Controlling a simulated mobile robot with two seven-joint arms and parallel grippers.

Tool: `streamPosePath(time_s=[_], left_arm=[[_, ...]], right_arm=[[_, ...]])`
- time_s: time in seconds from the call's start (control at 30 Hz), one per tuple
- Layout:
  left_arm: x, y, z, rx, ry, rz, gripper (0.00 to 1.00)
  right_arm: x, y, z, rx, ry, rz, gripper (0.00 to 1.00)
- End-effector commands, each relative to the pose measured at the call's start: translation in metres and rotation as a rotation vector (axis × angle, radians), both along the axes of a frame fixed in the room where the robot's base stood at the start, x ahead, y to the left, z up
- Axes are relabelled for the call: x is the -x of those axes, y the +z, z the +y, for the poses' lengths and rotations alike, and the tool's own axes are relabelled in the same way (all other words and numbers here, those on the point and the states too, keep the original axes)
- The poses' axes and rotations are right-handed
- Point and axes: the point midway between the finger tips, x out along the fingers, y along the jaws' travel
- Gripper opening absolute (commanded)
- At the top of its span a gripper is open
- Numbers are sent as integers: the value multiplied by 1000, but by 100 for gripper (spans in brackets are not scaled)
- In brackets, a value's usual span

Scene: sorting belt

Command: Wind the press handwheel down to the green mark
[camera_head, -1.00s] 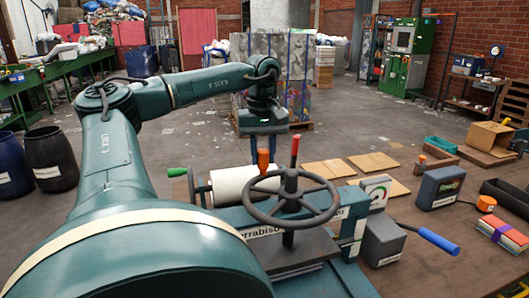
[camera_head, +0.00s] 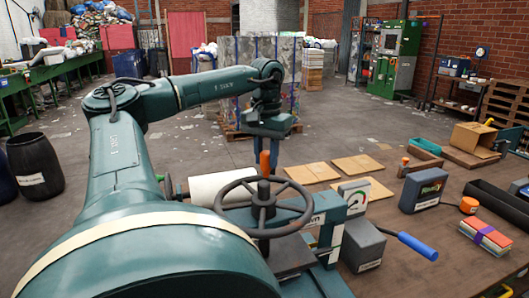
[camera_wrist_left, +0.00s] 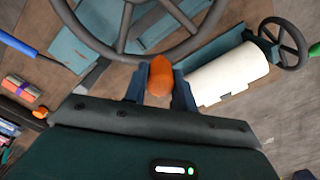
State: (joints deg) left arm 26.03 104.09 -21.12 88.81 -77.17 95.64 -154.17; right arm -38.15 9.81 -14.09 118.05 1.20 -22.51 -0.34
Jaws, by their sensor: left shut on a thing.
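The dark press handwheel (camera_head: 228,198) lies roughly flat above the teal press on the bench. An orange upright knob (camera_head: 265,162) stands at its far side. My left gripper (camera_head: 266,150) reaches down over the wheel. In the left wrist view the fingers are shut on the orange knob (camera_wrist_left: 160,75), beside the big wheel's rim (camera_wrist_left: 112,50). My right gripper is not in view.
A white roll (camera_head: 222,187) lies behind and left of the wheel, with a small green-handled wheel at its end (camera_wrist_left: 285,43). A grey block (camera_head: 362,243) with a blue handle (camera_head: 418,246) stands right of the press. Flat tan boards (camera_head: 312,173) and a dark blue box (camera_head: 424,190) are beyond.

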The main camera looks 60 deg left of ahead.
Motion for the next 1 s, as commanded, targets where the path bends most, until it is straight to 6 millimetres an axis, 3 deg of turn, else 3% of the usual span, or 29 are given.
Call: streamPosePath(time_s=[0.6, 0.63, 0.87, 1.0], left_arm=[[-4, 2, -3, 3, -44, -15, 0], [-4, 2, -3, 3, -44, -15, 29], [-3, 1, -2, 3, -42, -8, 48], [-2, 1, -2, 3, -41, -5, 49]], right_arm=[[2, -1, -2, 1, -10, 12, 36], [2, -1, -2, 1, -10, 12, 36], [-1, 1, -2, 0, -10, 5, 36], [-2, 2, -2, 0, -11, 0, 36]])
